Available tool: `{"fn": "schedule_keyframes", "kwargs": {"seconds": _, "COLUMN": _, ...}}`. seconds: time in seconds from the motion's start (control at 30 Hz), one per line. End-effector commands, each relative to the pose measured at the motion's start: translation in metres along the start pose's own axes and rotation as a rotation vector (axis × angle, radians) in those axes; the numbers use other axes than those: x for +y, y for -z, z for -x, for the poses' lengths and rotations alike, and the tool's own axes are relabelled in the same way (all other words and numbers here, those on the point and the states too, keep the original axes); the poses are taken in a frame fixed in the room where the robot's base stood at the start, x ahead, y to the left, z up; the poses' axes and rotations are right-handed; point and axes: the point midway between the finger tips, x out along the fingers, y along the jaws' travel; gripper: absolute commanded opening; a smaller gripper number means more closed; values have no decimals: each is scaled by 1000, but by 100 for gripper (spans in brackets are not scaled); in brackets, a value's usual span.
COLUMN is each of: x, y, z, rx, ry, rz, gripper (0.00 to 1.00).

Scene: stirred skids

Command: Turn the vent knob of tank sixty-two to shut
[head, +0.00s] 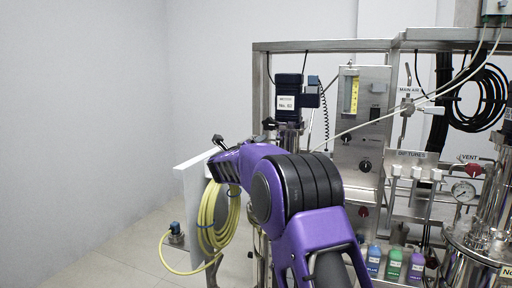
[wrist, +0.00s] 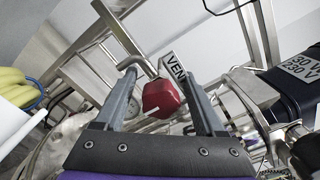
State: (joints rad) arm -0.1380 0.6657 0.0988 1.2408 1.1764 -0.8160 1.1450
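The red vent knob (wrist: 161,98) is in the middle of the wrist view, with a white pointer mark slanting to the lower left. A white VENT label (wrist: 175,66) is just above it. My gripper (wrist: 158,80) is open, one finger on each side of the knob, with a visible gap on both sides. In the head view my purple arm reaches left and hides this knob and most of the gripper. A motor (head: 289,95) with a white number plate, too small to read surely, stands behind the arm.
Another red VENT knob (head: 473,170) is at the far right, above a pressure gauge (head: 463,191). A coiled yellow hose (head: 218,225) hangs below my wrist. Steel frame bars surround the knob in the wrist view. Blue, green and purple bottles (head: 394,264) stand at the lower right.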

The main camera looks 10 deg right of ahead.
Motion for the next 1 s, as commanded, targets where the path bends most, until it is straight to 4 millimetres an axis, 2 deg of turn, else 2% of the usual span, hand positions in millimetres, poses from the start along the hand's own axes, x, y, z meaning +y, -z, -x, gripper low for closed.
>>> {"fn": "schedule_keyframes", "kwargs": {"seconds": 0.3, "x": 0, "y": 0, "z": 1, "rx": 0, "ry": 0, "rz": 2, "gripper": 73}}
{"fn": "schedule_keyframes", "kwargs": {"seconds": 0.47, "x": -1, "y": -1, "z": 15, "rx": -2, "ry": -1, "rz": 2, "gripper": 73}}
{"fn": "schedule_keyframes", "kwargs": {"seconds": 0.57, "x": -1, "y": -1, "z": 32, "rx": -3, "ry": -1, "rz": 3, "gripper": 73}}
{"fn": "schedule_keyframes", "kwargs": {"seconds": 1.0, "x": 0, "y": -1, "z": 136, "rx": -3, "ry": -2, "rz": 1, "gripper": 73}}
